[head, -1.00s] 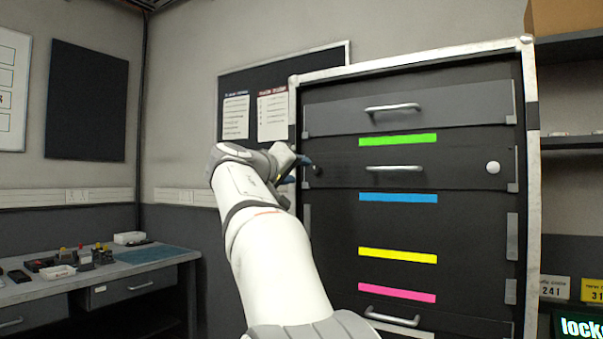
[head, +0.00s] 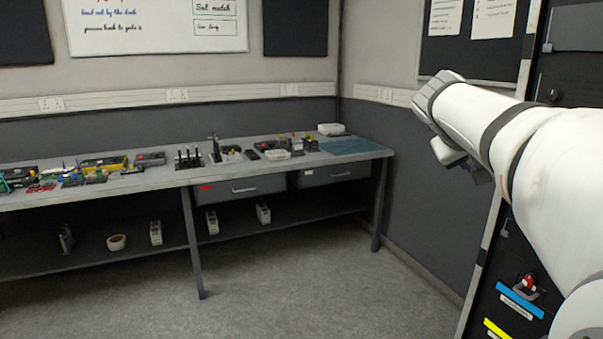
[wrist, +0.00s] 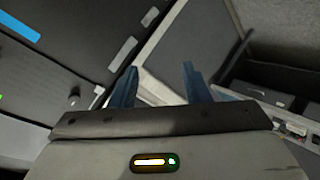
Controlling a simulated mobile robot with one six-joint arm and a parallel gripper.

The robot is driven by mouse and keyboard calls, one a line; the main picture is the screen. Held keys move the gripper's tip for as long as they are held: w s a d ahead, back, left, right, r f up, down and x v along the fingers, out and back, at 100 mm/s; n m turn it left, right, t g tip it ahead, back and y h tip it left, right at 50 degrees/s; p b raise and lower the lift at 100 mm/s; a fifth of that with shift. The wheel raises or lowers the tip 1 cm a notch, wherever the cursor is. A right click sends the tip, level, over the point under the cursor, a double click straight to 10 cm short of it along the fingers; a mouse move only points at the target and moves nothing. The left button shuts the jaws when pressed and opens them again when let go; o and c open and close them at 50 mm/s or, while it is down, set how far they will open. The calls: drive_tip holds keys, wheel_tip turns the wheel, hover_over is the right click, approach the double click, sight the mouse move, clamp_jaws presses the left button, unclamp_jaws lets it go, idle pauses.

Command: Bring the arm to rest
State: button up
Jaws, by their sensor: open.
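My white arm (head: 490,125) reaches in from the right edge of the head view, in front of the dark cabinet (head: 480,290). In that view my gripper is mostly hidden behind my wrist, with only a dark blue bit showing below it. In the wrist view my gripper (wrist: 158,88) shows two blue fingers spread apart, with nothing between them. The cabinet's dark front with a blue strip (wrist: 18,26) and a round knob (wrist: 73,101) lies left of the fingers.
A long grey workbench (head: 150,180) with tools and small parts runs along the back wall. The floor (head: 300,290) in front of it is clear. A dark notice board (head: 470,55) hangs behind my arm.

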drive_tip(key=s+a+f+g+y+p, duration=0.2)
drive_tip(key=s+a+f+y+p, duration=0.2)
drive_tip(key=s+a, duration=0.5)
drive_tip(key=s+a+f+n+g+y+p, duration=0.1)
drive_tip(key=s+a+f+g+y+p, duration=0.1)
drive_tip(key=s+a+f+y+p, duration=0.3)
drive_tip(key=s+a+f+p, duration=0.4)
drive_tip(key=s+a+f, duration=0.1)
drive_tip(key=s, duration=0.2)
drive_tip(key=shift+s+f, duration=0.3)
drive_tip(key=shift+s, duration=0.1)
drive_tip(key=shift+s+f, duration=0.1)
drive_tip(key=shift+f, duration=0.15)
drive_tip(key=shift+c, duration=0.7)
